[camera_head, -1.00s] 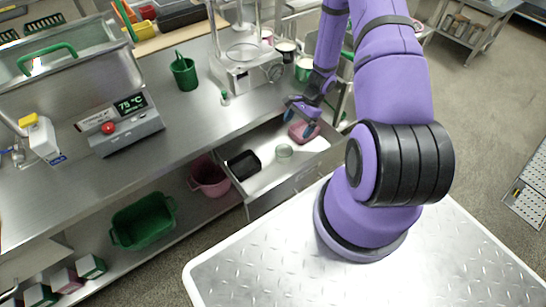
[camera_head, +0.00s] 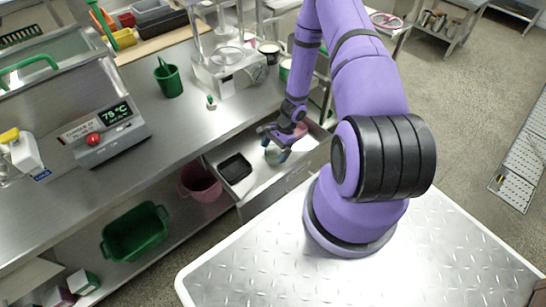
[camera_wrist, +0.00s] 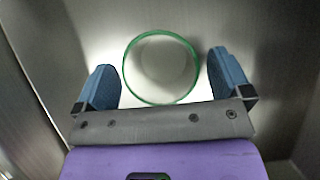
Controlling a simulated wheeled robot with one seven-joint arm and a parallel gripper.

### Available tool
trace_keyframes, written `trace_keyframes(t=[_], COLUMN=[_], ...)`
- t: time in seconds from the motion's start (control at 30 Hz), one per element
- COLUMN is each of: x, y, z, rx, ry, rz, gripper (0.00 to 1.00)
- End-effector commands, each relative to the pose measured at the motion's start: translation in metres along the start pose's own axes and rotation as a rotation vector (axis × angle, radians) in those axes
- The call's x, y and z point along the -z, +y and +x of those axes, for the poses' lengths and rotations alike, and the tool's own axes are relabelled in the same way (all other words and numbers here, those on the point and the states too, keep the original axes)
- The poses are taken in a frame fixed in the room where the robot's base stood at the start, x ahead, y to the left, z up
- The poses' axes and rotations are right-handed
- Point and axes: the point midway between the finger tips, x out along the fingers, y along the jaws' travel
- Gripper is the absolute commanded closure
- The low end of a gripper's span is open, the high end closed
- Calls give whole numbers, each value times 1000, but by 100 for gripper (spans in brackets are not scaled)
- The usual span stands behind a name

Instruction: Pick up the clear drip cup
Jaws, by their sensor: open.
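The clear drip cup (camera_wrist: 161,68) shows in the wrist view as a round, see-through cup with a green rim, seen from above. It sits in the open drawer (camera_head: 254,189). My gripper (camera_wrist: 163,82) is open, with one blue finger on the left of the cup and one on the right. Gaps show between the fingers and the rim, and the nearer rim edge lies between the fingers. In the head view my gripper (camera_head: 277,146) is over the drawer and partly hides the cup.
A black tray (camera_head: 235,168) lies in the drawer left of the cup. A pink item (camera_head: 301,129) is behind my gripper. Drawer walls stand close around it. A pink bucket (camera_head: 200,184) is on the lower shelf.

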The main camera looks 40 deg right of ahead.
Motion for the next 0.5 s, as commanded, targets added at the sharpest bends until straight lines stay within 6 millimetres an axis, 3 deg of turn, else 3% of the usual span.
trace_keyframes(t=[0.13,0.37,0.4,0.5], x=[0,0,0,0], y=[0,0,0,0], z=[12,13,13,13], rx=[0,0,0,0], ry=[0,0,0,0], rz=[-1,-1,-1,-1], gripper=[4,4,6,29])
